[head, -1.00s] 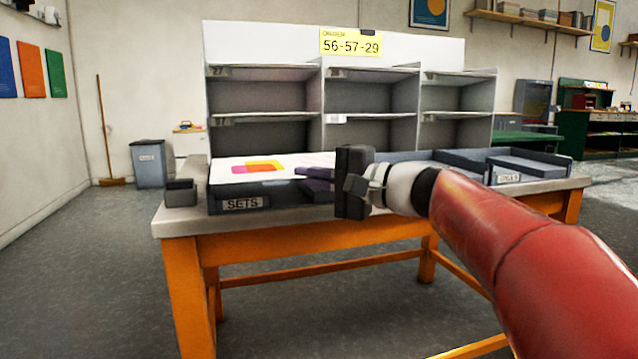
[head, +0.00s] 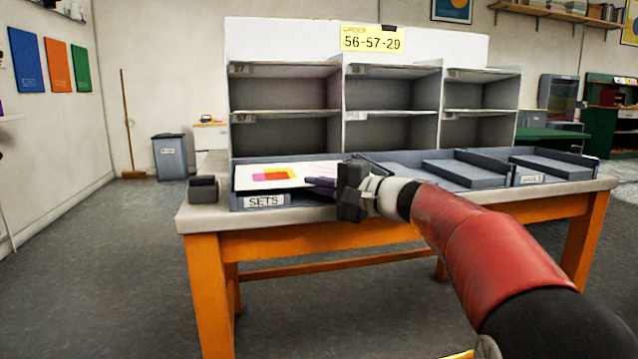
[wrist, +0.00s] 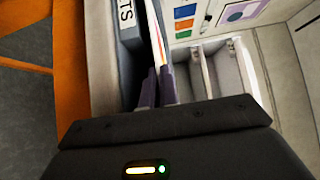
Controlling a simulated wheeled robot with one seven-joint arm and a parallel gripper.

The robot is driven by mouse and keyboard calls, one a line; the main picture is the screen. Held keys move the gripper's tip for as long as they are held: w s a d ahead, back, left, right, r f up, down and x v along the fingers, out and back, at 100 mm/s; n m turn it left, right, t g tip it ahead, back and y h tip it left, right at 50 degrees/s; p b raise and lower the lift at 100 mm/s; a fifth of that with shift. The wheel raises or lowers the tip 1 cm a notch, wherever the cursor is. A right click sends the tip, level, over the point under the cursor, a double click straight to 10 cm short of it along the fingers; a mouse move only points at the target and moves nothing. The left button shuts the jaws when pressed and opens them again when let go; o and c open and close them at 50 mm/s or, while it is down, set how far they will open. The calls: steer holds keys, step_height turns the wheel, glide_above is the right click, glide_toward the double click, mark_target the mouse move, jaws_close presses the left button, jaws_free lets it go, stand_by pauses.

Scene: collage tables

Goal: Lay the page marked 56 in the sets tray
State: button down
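The sets tray (head: 303,199) is a grey tray with a SETS label at the table's front left; it also shows in the wrist view (wrist: 129,48). A white page (head: 242,181) with pink, orange and yellow blocks lies flat over it at about rim height. I cannot tell whether the page rests on the tray, and its number is not readable. My gripper (head: 318,186) is at the page's right end, with its purple fingers closed on that edge. In the wrist view the page (wrist: 157,40) shows edge-on between the fingers (wrist: 157,82).
A grey sorting rack (head: 290,93) stands behind, under a yellow order card (head: 371,38) reading 56-57-29. More grey trays (head: 465,170) fill the table's right side. A small dark box (head: 203,190) sits at the table's left corner.

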steer(key=shift+w+f, duration=0.1)
steer(key=shift+f, duration=0.35)
steer(key=c, duration=1.6)
jaws_free()
steer(key=v, duration=0.8)
steer(key=shift+a, duration=0.1)
